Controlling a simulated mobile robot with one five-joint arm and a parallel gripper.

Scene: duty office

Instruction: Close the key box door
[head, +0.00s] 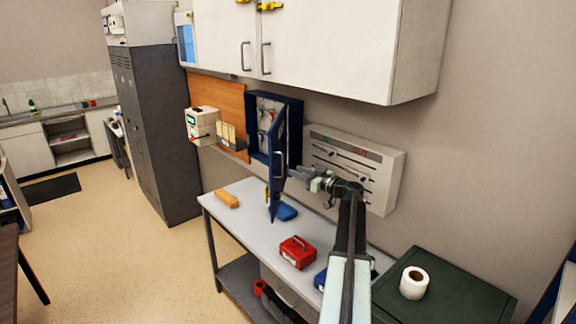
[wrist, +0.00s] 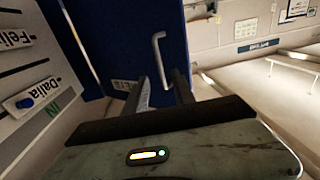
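The blue key box (head: 261,104) hangs on the wall, with keys visible inside. Its blue door (head: 275,185) stands open, swung out from the wall and seen nearly edge-on. In the wrist view the door (wrist: 115,40) fills the upper middle, with a pale bar handle (wrist: 157,50) on its face. My gripper (head: 289,173) is at the door's right side, close to the handle. In the wrist view its two fingers (wrist: 163,78) are apart, with the handle's lower end showing between them. I cannot tell whether they touch it.
A grey panel with name labels (head: 382,185) is on the wall right of the box. Below stands a table (head: 240,197) with a red cash box (head: 297,252), a blue item (head: 287,211) and an orange block (head: 227,198). White cabinets (head: 330,45) hang above.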

